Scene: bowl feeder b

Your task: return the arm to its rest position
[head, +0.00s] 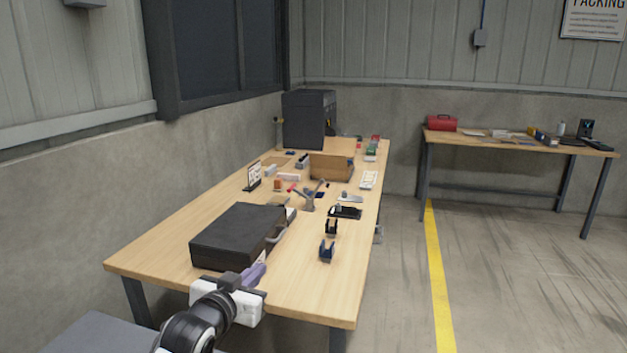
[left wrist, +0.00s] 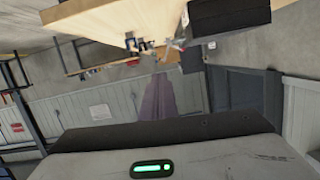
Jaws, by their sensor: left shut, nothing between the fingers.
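My left gripper (head: 254,274) comes in from the lower left in the head view, at the near edge of the wooden workbench (head: 300,296), close to a black case (head: 236,234). Its purple fingers are together with nothing visible between them. In the left wrist view the left gripper's fingers (left wrist: 158,98) point away over the room, and the bench (left wrist: 115,22) shows at the top. My right gripper is in neither view.
The black case lies just beyond the gripper. Small tools, two dark blue-black items, a cardboard box (head: 331,167) and a dark machine (head: 309,119) stand farther along the bench. A second table (head: 510,146) stands at the back right. The floor right of the bench is clear.

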